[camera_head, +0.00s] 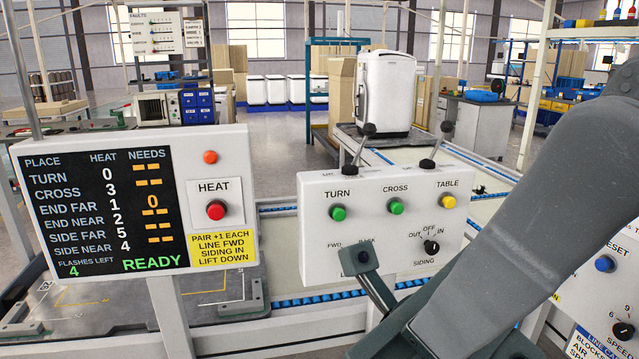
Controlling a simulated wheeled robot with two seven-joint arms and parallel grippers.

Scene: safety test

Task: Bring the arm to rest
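My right arm (520,230) comes in from the right and crosses in front of the control panel (309,227). The end of my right gripper (365,265) shows in front of the panel's lower left, over the FWD/BACK label area. Its fingers are not clearly separable, so I cannot tell open from shut, or whether it touches the switch there. The panel has a green TURN button (338,213), a green CROSS button (396,207), a yellow TABLE button (448,202) and a black SIDING knob (431,247). My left gripper is not in view.
A display board (100,210) at left reads READY, with a red HEAT button (216,210). A right-hand panel (585,290) has a blue button (604,263) and a speed dial (623,330), partly behind my arm. A white appliance (388,90) stands on the line behind.

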